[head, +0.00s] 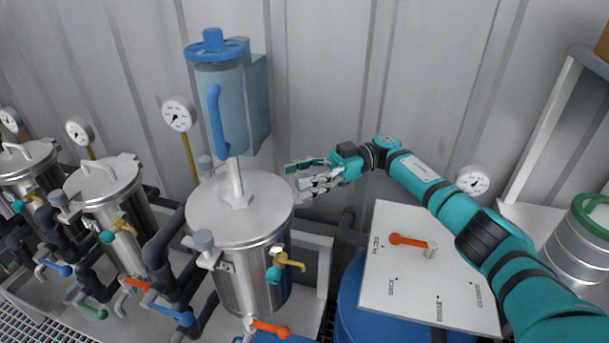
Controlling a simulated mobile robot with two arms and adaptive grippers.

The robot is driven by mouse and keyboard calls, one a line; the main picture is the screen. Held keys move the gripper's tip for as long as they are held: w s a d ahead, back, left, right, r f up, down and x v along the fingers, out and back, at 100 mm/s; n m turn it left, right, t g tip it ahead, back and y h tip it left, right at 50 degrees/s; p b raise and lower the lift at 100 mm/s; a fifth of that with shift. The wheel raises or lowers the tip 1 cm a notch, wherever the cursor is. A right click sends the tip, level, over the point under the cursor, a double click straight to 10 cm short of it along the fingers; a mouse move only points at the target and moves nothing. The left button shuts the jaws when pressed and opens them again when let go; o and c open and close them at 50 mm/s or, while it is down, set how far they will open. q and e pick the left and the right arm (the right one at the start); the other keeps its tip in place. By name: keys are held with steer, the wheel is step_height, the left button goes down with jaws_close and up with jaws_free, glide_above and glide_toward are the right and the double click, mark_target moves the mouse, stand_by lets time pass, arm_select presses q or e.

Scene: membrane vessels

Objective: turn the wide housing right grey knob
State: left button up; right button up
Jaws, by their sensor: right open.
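The wide housing (248,275) is a steel vessel with a broad round lid (228,222) and a post in the middle of it. One grey knob (203,239) stands at the lid's front left edge and another grey knob (205,163) at its back left. I cannot make out a grey knob at the lid's right edge; my right gripper covers that spot. My right gripper (297,181) is open, its fingers pointing left at the lid's right rim. I cannot tell whether it touches anything. My left gripper is not in view.
A blue filter canister (222,100) hangs on the wall behind the lid. Narrower steel vessels (105,195) with gauges stand to the left. A white panel (400,280) with an orange lever lies below my right arm. A steel keg (580,245) stands at the right.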

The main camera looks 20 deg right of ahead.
steer(key=w+d, duration=0.1)
steer(key=d, duration=0.6)
steer(key=shift+d, duration=0.25)
